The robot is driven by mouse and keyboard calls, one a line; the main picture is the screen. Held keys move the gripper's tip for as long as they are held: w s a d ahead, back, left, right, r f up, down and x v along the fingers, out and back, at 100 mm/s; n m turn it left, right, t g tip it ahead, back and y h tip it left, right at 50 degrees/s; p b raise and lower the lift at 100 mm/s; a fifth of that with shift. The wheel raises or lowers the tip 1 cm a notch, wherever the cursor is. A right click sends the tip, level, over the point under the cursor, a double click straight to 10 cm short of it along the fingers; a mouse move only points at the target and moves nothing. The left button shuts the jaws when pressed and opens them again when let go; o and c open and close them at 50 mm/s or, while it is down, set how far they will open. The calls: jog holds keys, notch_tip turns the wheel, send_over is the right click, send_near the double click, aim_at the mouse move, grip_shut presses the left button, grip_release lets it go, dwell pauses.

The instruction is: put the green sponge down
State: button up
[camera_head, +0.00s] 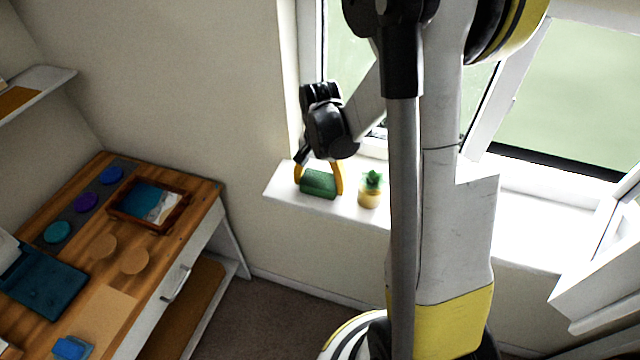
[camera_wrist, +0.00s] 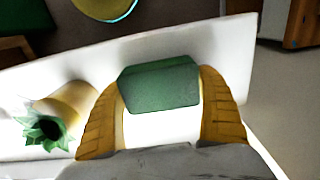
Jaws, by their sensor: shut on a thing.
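The green sponge (camera_head: 318,183) is at the left end of the white window sill (camera_head: 281,190) in the head view. My gripper (camera_head: 319,178) is shut on it, with one yellow finger at each side. In the wrist view the sponge (camera_wrist: 160,84) sits between the two ribbed yellow fingers of my gripper (camera_wrist: 162,100), over the white sill. Whether the underside of the sponge touches the sill cannot be told.
A small potted plant (camera_head: 370,188) stands on the sill just right of the sponge; it also shows in the wrist view (camera_wrist: 62,112). The window is open behind. A wooden desk (camera_head: 185,235) with a tray (camera_head: 120,208) and coloured discs stands at left.

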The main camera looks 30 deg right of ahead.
jog(key=shift+f, duration=0.2)
jog(key=o, duration=1.3)
jog(key=shift+r, duration=0.1)
jog(key=shift+c, duration=0.2)
jog(key=shift+r, duration=0.1)
